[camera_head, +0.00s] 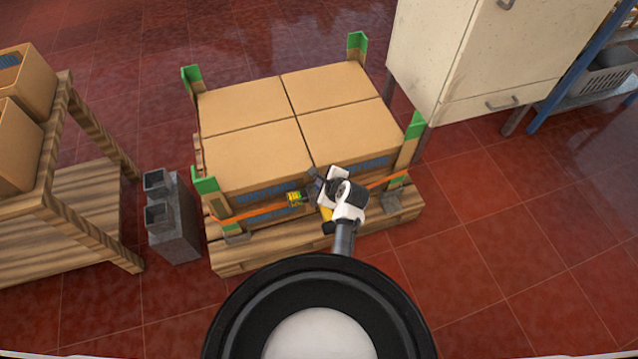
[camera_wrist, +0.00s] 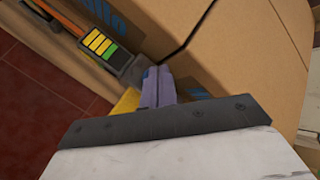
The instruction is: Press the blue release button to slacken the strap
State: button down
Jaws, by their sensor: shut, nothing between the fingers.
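An orange strap (camera_head: 255,213) runs across the near side of a stack of cardboard boxes (camera_head: 300,115). It also shows at the top left of the wrist view (camera_wrist: 62,18). A dark tensioner with a yellow and green striped panel (camera_head: 295,198) sits on the strap; it also shows in the wrist view (camera_wrist: 100,43). My gripper (camera_head: 316,182) is just right of this panel. In the wrist view its purple fingers (camera_wrist: 155,72) are shut and empty, with their tips by the tensioner's end. A sliver of blue shows beside the tips; I cannot tell whether it is the button or whether they touch.
The boxes stand on a wooden pallet (camera_head: 235,258) with green-topped corner posts (camera_head: 204,182). Grey hollow blocks (camera_head: 172,218) and a wooden rack (camera_head: 70,200) stand left. A cream cabinet (camera_head: 470,55) is at the back right. Tiled floor is clear at right.

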jog(key=shift+s+f, duration=0.25)
jog(key=shift+f, duration=0.45)
jog(key=shift+r, duration=0.15)
dwell(0.3)
jog(key=shift+r+p, duration=0.6)
jog(key=shift+p, duration=0.35)
jog(key=shift+r, duration=0.3)
jog(key=shift+r+p, duration=0.2)
jog(key=shift+p, duration=0.15)
notch_tip(320, 180, up, 5)
jog(key=p, duration=0.5)
jog(key=shift+w+f, duration=0.1)
jog(key=shift+f, duration=0.05)
